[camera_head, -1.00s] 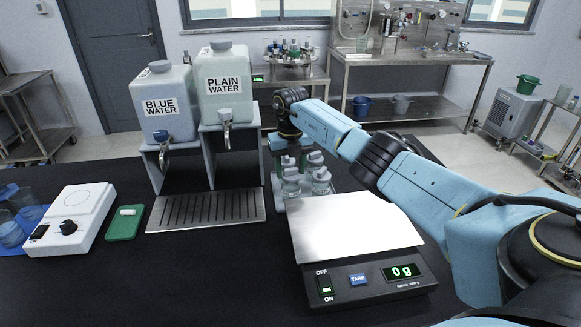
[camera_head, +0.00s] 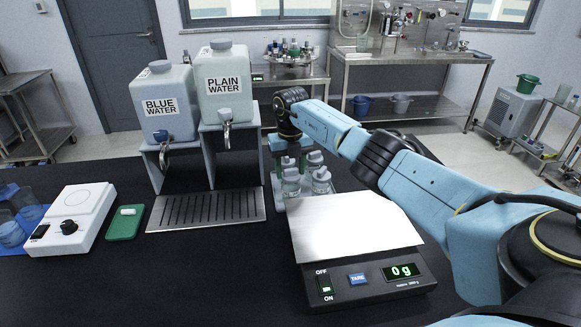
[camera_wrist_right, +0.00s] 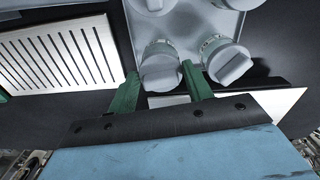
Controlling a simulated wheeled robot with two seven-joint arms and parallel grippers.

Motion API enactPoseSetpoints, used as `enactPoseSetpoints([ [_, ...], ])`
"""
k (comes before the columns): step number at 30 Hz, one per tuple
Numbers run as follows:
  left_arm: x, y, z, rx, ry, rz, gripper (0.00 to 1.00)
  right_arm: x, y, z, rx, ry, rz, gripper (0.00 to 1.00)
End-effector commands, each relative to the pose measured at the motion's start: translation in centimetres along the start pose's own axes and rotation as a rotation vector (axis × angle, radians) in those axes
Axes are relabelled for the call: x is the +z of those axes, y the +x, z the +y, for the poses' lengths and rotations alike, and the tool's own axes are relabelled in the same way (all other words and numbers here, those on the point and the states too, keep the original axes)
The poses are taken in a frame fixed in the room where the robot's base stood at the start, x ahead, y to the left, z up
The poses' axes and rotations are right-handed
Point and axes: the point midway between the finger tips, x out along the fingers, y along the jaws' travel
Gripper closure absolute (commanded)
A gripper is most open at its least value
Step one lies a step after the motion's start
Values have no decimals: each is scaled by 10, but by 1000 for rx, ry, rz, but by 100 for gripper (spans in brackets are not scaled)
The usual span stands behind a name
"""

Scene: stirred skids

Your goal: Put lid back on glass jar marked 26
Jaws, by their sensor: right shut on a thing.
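Several glass jars with grey lids stand on a grey tray (camera_wrist_right: 197,20) behind the scale; no mark 26 is legible. My right gripper (camera_wrist_right: 159,72) points down at the front-left jar (camera_head: 291,187). In the right wrist view its green fingers stand on either side of that jar's grey lid (camera_wrist_right: 161,70), shut on it. The lid appears to be on or right above its jar; I cannot tell if it touches. The front-right jar (camera_head: 321,183) stands beside it, its lid (camera_wrist_right: 229,62) just right of the right-hand finger. My left gripper is not in view.
A scale (camera_head: 345,231) reading 0 g stands in front of the jars. A slotted drip tray (camera_head: 205,210) lies to their left, below the blue water (camera_head: 165,105) and plain water (camera_head: 224,85) tanks. A white stirrer (camera_head: 68,222) stands far left. The black bench front is clear.

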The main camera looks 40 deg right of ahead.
Motion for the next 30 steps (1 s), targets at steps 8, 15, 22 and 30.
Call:
enactPoseSetpoints([
  [8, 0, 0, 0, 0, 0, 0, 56, 0, 1, 0, 0, 1, -1, 71],
  [15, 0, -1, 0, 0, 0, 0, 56, 0, 0, 0, 0, 1, -1, 71],
  [22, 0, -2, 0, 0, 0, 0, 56, 0, 1, 0, 0, 1, -1, 71],
  [30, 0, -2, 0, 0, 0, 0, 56, 0, 1, 0, 0, 1, -1, 47],
])
